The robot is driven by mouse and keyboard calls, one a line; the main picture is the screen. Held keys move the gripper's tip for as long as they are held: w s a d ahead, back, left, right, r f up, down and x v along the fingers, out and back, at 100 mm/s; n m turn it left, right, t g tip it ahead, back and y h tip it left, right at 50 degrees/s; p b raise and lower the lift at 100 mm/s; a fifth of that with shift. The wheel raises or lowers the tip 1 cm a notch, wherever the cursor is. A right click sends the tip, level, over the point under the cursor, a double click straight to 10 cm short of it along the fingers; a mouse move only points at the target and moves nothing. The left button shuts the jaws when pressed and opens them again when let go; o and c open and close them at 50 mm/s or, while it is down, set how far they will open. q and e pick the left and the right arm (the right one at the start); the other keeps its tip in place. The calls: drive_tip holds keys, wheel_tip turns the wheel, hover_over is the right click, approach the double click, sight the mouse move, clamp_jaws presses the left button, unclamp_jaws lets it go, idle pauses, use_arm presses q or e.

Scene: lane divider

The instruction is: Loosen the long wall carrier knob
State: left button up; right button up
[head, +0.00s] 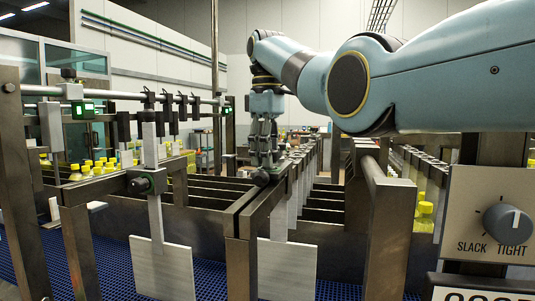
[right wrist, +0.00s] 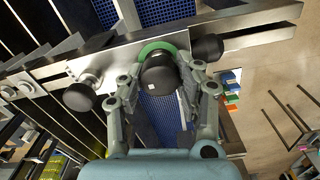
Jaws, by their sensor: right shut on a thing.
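A black round knob with a green ring under it (right wrist: 158,72) sits on a metal bar in the right wrist view. My right gripper (right wrist: 160,85) has its two fingers closed around this knob from both sides. In the head view the right gripper (head: 263,152) points straight down onto the carrier, and its fingers hide most of the knob there. I cannot read from these views how tight the knob is. My left gripper does not show.
Two more black knobs (right wrist: 78,97) (right wrist: 207,47) flank the held one. Pale hanging plates (head: 162,268) stand over a blue belt (head: 110,262). A SLACK/TIGHT dial (head: 507,220) is at the right.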

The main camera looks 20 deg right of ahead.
drive_tip(key=shift+s+n, duration=0.1)
drive_tip(key=shift+n, duration=2.8)
